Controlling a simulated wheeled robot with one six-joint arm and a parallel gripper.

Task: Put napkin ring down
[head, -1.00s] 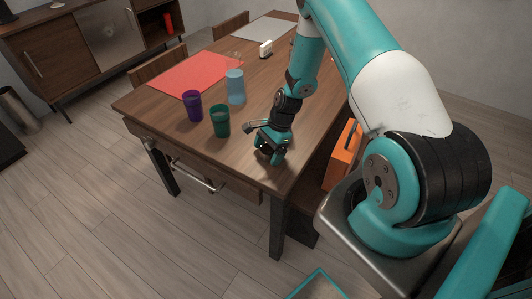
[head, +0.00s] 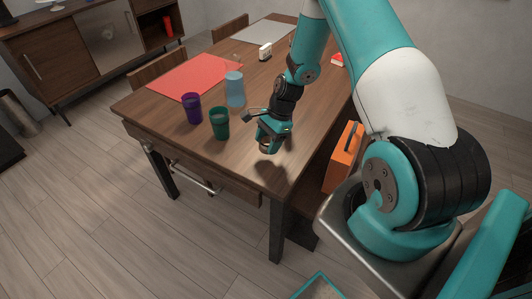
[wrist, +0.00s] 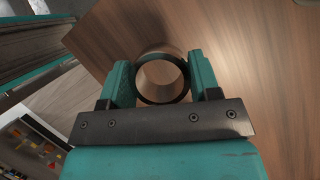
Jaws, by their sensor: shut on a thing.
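The napkin ring (wrist: 162,98) is a dark-edged ring with a pale brown inside, and I look through it at the wood in the wrist view. My gripper (wrist: 161,82) is shut on it, with one teal finger on each side. In the head view my gripper (head: 268,146) is over the near corner of the wooden table (head: 312,126), with a shadow on the wood below. The ring is small and hard to make out there. It appears held above the tabletop, though the exact gap cannot be told.
A green cup (head: 219,123), a purple cup (head: 191,108) and a light blue cup (head: 235,89) stand left of my gripper. A red placemat (head: 190,77) lies behind them. An orange box (head: 343,158) is beside the table. The near corner's wood is bare.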

